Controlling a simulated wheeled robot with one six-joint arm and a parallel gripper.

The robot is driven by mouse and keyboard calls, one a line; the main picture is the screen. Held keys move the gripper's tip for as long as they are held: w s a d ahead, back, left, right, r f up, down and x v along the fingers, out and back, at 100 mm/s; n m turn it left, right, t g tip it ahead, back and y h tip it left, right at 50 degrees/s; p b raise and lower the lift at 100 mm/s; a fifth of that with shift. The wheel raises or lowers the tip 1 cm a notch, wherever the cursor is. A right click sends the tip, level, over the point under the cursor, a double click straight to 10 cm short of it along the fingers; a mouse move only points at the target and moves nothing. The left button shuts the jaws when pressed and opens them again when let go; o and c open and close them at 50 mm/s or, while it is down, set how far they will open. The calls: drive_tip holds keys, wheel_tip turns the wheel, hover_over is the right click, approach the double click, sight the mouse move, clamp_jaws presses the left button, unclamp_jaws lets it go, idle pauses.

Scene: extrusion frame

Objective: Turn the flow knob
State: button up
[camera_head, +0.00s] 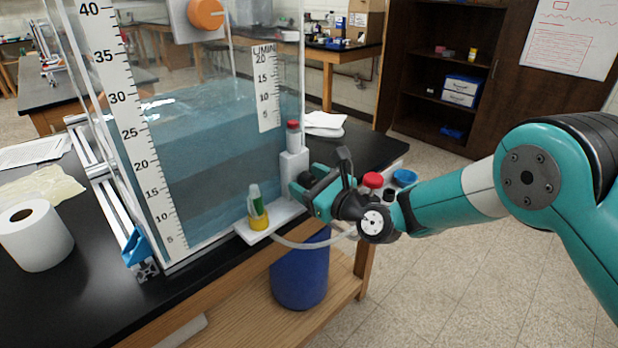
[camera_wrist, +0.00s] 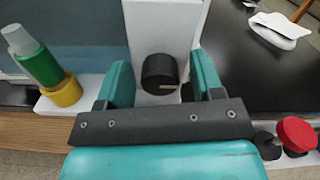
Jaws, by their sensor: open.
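The flow knob (camera_wrist: 160,74) is a dark round knob with a pale line mark pointing right, on a white block in the wrist view. The white block (camera_head: 290,166) also shows in the head view, below the L/MIN scale (camera_head: 265,85); the knob itself is hidden there by my gripper. My gripper (camera_head: 304,190) is at the block's right side. In the wrist view my gripper (camera_wrist: 162,62) is open, with one teal finger on each side of the knob. Gaps show between the knob and both fingers. I cannot tell how deep the fingers reach along the knob.
A green and yellow fitting (camera_head: 257,210) stands on a white ledge, left of my gripper. A clear water tank (camera_head: 215,140) is behind it. A hose (camera_head: 310,243) runs under my gripper. Red-capped (camera_head: 373,180) and blue-capped (camera_head: 404,177) items are close on the right.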

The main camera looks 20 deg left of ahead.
drive_tip(key=c, duration=0.9)
drive_tip(key=shift+n, duration=0.3)
